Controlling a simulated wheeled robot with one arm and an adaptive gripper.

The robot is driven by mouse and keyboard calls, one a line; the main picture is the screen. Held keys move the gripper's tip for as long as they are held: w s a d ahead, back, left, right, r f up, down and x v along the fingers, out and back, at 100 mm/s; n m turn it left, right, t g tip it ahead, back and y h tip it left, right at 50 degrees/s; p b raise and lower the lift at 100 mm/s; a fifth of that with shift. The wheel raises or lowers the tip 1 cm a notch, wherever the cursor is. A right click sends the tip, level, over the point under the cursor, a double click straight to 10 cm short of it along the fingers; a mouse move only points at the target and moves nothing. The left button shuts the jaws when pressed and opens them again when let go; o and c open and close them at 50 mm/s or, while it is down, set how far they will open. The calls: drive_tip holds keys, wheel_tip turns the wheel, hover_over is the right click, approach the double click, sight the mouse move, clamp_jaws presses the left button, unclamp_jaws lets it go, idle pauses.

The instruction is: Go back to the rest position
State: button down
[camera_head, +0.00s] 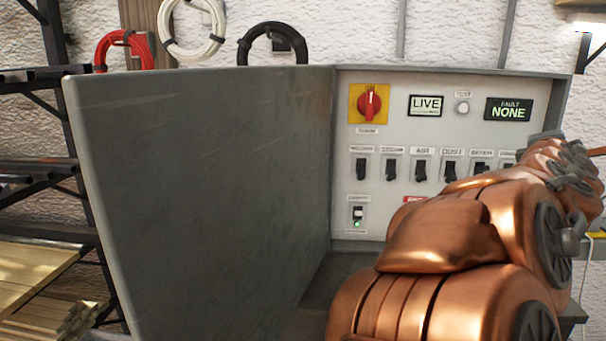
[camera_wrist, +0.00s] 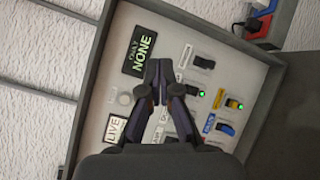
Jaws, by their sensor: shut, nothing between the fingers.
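My copper arm crosses the lower right of the head view, in front of the control panel (camera_head: 390,113). My gripper (camera_wrist: 158,80) shows in the wrist view with its two dark fingers together and nothing between them. It points at the panel, which looks tilted there (camera_wrist: 122,80), with the FAULT NONE display (camera_wrist: 141,50) just left of the fingertips. I cannot tell whether the fingers touch the panel. In the head view the fingers cannot be made out clearly.
The panel carries a red rotary switch (camera_head: 369,103) on yellow, a LIVE display (camera_head: 426,105) and a row of black switches (camera_head: 421,170). My arm hides its lower right. A large grey cabinet side (camera_head: 200,190) stands left. Shelves with wooden laths (camera_head: 40,315) are at far left.

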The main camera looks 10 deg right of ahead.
drive_tip(key=s+a+f+m+g+y, duration=0.2)
drive_tip(key=a+f+m+y, duration=0.15)
drive_tip(key=a+f, duration=0.4)
drive_tip(key=s+a+f+m+g+y, duration=0.2)
drive_tip(key=s+a+f+m+g, duration=0.15)
drive_tip(key=f, duration=0.65)
drive_tip(key=s+a+f+m+g+y, duration=0.1)
drive_tip(key=s+a+f+m+y, duration=0.1)
drive_tip(key=a+f+m, duration=0.5)
drive_tip(key=s+a+f+g+y, duration=0.3)
drive_tip(key=s+a+f, duration=0.3)
drive_tip(key=s+a, duration=0.2)
drive_tip(key=s+a+f+n+g+y, duration=0.1)
drive_tip(key=s+a+f+g+y, duration=0.2)
drive_tip(key=s+a+f, duration=0.4)
drive_tip(key=s+a+g, duration=0.1)
drive_tip(key=a, duration=0.4)
drive_tip(key=shift+s+y, duration=0.2)
drive_tip(key=shift+y, duration=0.15)
